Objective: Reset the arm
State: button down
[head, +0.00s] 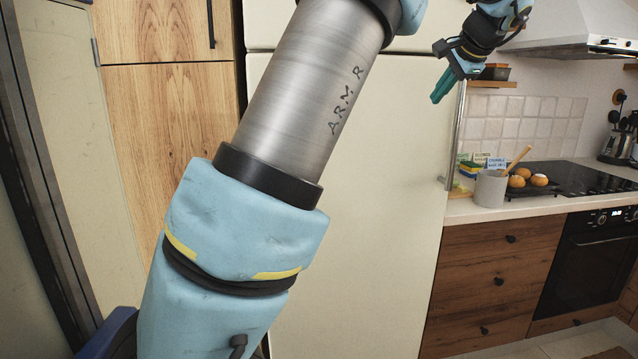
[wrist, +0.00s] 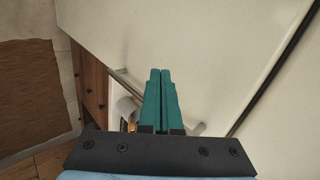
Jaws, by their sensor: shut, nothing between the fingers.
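My gripper (head: 443,87) has teal fingers and shows at the upper right in the head view, in front of the right side of the cream fridge (head: 365,220). Its fingers point down and to the left. In the wrist view my gripper (wrist: 160,72) has its two fingers side by side, shut, with nothing held. The fridge (wrist: 215,40) fills much of the wrist view beyond the fingers. My arm crosses the middle of the head view and hides part of the fridge and cabinet.
A fridge handle (head: 455,135) stands near the gripper. A wooden cabinet (head: 150,130) is at the left. At the right, a counter holds a grey utensil pot (head: 490,188), round brown items (head: 518,181) and a black hob (head: 580,178). A range hood (head: 575,35) hangs above.

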jog(key=s+a+f+n+g, duration=0.2)
jog(key=a+f+n, duration=0.1)
jog(key=a+f, duration=0.6)
jog(key=s+a+f+n+g, duration=0.2)
jog(key=a+f+g, duration=0.1)
jog(key=a+f, duration=0.6)
jog(key=s+a+f+n+g+h, duration=0.1)
jog(key=s+a+f+n, duration=0.3)
jog(key=s+a+f, duration=0.2)
jog(key=s+a+f+n+g+h, duration=0.1)
jog(key=s+a+f+n, duration=0.3)
jog(key=s+a, duration=0.6)
jog(key=s+f, duration=0.2)
jog(key=s, duration=0.1)
